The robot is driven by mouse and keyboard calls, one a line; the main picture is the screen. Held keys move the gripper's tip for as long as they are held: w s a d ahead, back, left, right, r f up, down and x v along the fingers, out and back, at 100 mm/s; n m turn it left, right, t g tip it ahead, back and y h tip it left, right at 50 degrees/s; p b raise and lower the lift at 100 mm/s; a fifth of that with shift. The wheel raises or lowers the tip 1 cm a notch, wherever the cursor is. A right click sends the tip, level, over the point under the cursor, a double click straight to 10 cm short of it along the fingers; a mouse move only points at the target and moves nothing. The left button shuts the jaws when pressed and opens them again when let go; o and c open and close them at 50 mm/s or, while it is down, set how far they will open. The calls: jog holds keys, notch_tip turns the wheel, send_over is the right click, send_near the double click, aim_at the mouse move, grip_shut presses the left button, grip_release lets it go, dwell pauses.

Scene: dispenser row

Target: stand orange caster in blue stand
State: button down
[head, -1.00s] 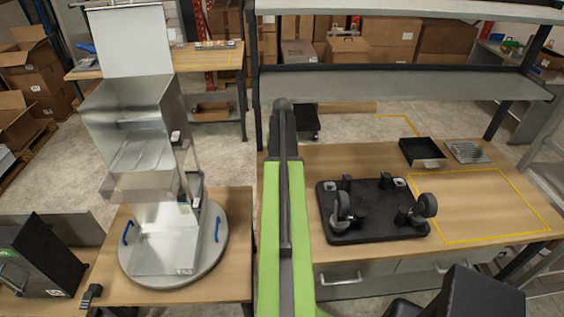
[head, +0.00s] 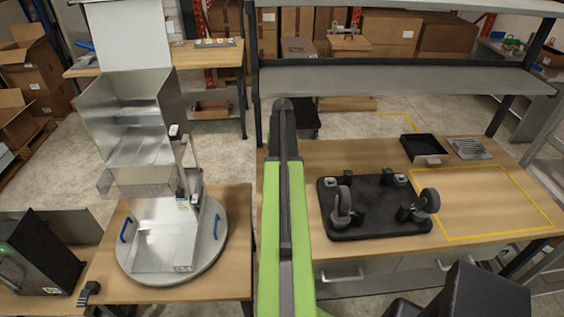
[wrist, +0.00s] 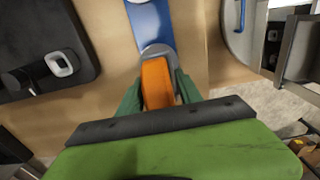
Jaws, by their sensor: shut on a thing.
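The orange caster (wrist: 157,84) shows in the middle of the wrist view, between the green fingers of my gripper (wrist: 158,93). My gripper is shut on it. The blue stand (wrist: 150,22) lies just beyond the caster, at the top of the wrist view. A round grey part (wrist: 155,51) sits between the orange and the blue; I cannot tell whether it belongs to the caster or to the stand, or whether the two touch. In the head view my green arm hides the gripper, the caster and the stand.
A black board (head: 375,225) with several grey casters is right of my arm. A steel dispenser (head: 135,120) stands on a round turntable (head: 210,240) with blue handles at the left. A black tray (head: 423,147) and yellow-outlined bare bench (head: 480,200) are farther right. A shelf (head: 400,77) spans the back.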

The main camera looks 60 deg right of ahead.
jog(key=shift+f+b, duration=0.4)
jog(key=shift+f, duration=0.1)
jog(key=c, duration=0.7)
grip_release()
jog(key=shift+r, duration=0.1)
notch_tip(320, 180, up, 17)
jog(key=p, duration=1.7)
jog(key=shift+a+r+p, duration=0.15)
jog(key=shift+r+p, duration=0.05)
jog(key=shift+p, duration=0.1)
